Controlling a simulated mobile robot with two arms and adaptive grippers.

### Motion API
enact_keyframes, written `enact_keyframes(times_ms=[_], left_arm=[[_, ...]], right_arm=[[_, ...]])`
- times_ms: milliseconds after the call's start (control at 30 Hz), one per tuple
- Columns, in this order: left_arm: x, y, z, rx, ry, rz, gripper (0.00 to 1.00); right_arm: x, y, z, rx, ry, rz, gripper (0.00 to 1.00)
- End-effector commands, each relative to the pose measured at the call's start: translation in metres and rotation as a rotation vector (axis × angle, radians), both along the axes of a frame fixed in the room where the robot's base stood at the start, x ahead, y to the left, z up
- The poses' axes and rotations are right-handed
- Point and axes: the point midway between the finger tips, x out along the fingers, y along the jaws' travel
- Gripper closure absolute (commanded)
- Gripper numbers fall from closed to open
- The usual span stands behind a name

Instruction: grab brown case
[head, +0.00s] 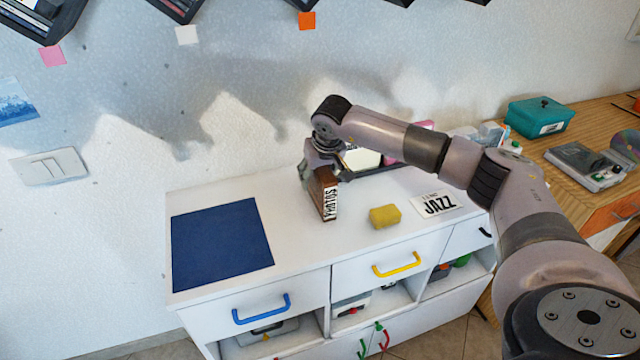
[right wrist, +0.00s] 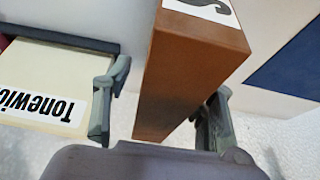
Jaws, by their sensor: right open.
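The brown case (head: 321,197) stands upright on the white cabinet's top, with a white PHOTOS label on its narrow front side. My right gripper (head: 324,172) is at the upper rear part of the case in the head view. In the right wrist view, the brown case (right wrist: 190,68) runs between the two fingers of the right gripper (right wrist: 166,95), one finger on each side. The fingers are open, with a visible gap at the left finger. Contact at the right finger is hard to tell. My left gripper is not in view.
The white cabinet (head: 290,253) has a blue mat (head: 221,245) at left. A yellow sponge (head: 384,216) and a JAZZ card (head: 437,204) lie right of the case. A cream Tonewi-labelled item (right wrist: 45,85) lies close to the left finger. A wall stands behind.

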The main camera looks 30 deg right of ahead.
Motion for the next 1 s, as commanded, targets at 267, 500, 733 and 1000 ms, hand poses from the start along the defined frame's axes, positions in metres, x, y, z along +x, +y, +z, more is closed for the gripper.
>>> enact_keyframes(times_ms=[267,500,733,1000], left_arm=[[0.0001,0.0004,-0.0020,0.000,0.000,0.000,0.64],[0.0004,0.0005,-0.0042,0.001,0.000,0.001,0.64],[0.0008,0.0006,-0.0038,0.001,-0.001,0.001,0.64],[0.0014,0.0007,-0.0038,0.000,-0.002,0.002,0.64]], right_arm=[[-0.0001,0.0001,-0.0019,0.000,0.000,0.000,0.48],[0.0000,0.0001,-0.0046,0.000,0.000,0.000,0.48],[-0.0001,0.0000,-0.0044,0.000,0.000,0.000,0.48],[-0.0001,0.0000,-0.0044,0.000,0.000,0.000,0.65]])
